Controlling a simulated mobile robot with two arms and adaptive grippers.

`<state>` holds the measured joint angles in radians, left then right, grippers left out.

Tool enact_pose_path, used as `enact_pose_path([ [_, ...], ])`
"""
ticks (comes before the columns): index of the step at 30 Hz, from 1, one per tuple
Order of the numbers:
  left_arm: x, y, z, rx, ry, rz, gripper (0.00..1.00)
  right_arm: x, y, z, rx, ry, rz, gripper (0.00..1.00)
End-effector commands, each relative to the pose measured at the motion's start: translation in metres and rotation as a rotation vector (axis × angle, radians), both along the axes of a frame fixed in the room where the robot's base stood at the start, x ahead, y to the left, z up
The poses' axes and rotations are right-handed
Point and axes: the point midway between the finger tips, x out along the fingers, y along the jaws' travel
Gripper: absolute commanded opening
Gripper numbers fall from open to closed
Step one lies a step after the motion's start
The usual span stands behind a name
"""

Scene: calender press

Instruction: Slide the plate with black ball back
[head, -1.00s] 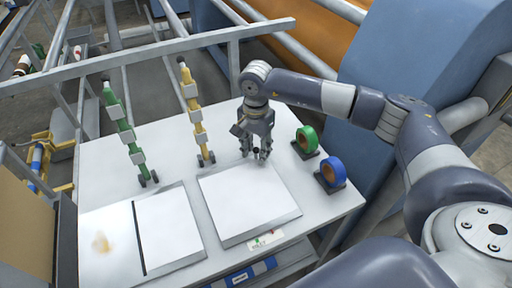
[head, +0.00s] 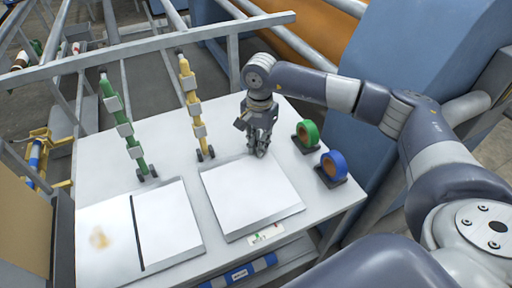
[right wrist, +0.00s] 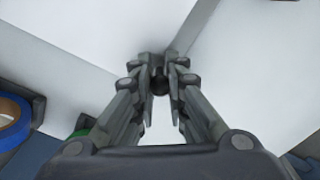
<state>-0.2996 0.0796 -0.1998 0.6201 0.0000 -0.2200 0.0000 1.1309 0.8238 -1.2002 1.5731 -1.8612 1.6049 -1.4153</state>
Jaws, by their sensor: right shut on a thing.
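The white square plate (head: 250,200) lies on the right half of the table, and part of it shows in the right wrist view (right wrist: 240,70). Its black ball (right wrist: 159,86) is at the plate's far edge. My right gripper (head: 261,154) points down at that edge. In the right wrist view my right gripper (right wrist: 160,76) has its fingers shut on the ball, one on each side. In the head view the fingers mostly hide the ball. My left gripper is not in view.
A green tape roll (head: 307,135) and a blue tape roll (head: 331,168) stand on holders right of the plate. Yellow (head: 194,108) and green (head: 121,120) levelling tools stand at the back left. Another white panel (head: 165,224) lies to the left. A metal rail (head: 150,44) crosses behind the table.

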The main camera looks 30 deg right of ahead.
Motion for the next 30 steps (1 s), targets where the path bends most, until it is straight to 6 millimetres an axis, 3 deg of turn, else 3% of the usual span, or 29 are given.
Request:
enact_pose_path([
  [7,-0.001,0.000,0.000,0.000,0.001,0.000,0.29,0.000,-0.005,0.001,-0.008,0.000,-0.004,0.00],
  [8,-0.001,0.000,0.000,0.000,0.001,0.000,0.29,0.000,-0.005,0.001,-0.008,0.000,-0.004,0.17],
  [9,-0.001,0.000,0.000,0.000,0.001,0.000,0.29,0.000,-0.005,0.001,-0.008,0.000,-0.004,0.26],
  [11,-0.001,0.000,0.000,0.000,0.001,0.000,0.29,0.000,-0.005,0.001,-0.008,0.000,-0.004,0.36],
  [23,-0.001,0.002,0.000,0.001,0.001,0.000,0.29,0.001,-0.003,0.006,-0.005,-0.002,-0.002,0.36],
  [30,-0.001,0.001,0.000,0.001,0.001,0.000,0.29,0.002,-0.004,0.048,-0.005,-0.006,-0.003,0.36],
])
